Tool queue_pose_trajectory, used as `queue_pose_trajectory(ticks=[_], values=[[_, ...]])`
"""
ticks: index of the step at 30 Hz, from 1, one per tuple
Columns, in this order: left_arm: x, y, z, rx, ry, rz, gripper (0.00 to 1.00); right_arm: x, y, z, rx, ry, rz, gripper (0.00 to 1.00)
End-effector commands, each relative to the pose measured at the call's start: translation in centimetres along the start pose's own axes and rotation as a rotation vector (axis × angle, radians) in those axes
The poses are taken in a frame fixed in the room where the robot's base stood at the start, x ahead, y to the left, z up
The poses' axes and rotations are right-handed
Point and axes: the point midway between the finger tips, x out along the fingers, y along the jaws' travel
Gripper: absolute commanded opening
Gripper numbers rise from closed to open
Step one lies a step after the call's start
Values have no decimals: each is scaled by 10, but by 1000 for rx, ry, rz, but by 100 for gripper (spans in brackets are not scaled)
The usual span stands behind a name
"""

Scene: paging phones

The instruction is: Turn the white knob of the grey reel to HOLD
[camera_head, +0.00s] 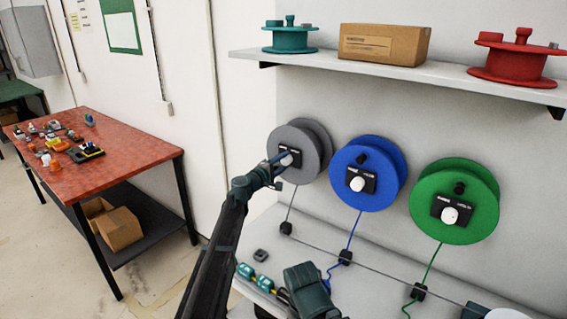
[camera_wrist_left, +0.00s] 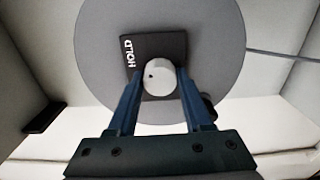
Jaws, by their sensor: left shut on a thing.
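The grey reel (camera_head: 316,137) is mounted on the wall at the left of a row of three reels. Its white knob (camera_wrist_left: 159,77) sits on a black plate (camera_wrist_left: 172,47) in the left wrist view. The word HOLD is printed along the plate's left side, and the knob has a small dark dot on its left part. My left gripper (camera_wrist_left: 158,84) is shut on the knob, with one blue finger on each side. In the head view, my left gripper (camera_head: 281,160) reaches the reel's front and partly covers the knob.
A blue reel (camera_head: 379,147) and a green reel (camera_head: 457,180) hang to the right, each with a white knob. A shelf (camera_head: 440,75) above holds a teal reel, a box and a red reel. A grey counter (camera_head: 375,300) lies below. A red table (camera_head: 120,160) stands left.

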Motion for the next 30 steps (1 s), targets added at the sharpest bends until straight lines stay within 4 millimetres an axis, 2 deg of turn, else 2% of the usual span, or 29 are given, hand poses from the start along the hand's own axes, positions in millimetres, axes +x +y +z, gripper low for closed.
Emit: queue_pose_trajectory(ticks=[18,19,23,24,30], values=[[-1,-1,1,39,-2,-2,0,0,0,0,0,0,0,75],[-1,-1,1,39,-2,-2,54,0,0,0,0,0,0,75],[-1,-1,1,37,-2,-1,77,0,0,0,0,0,0,75],[-1,-1,1,37,-2,-1,80,0,0,0,0,0,0,75],[0,0,0,36,-1,-1,80,0,0,0,0,0,0,75]])
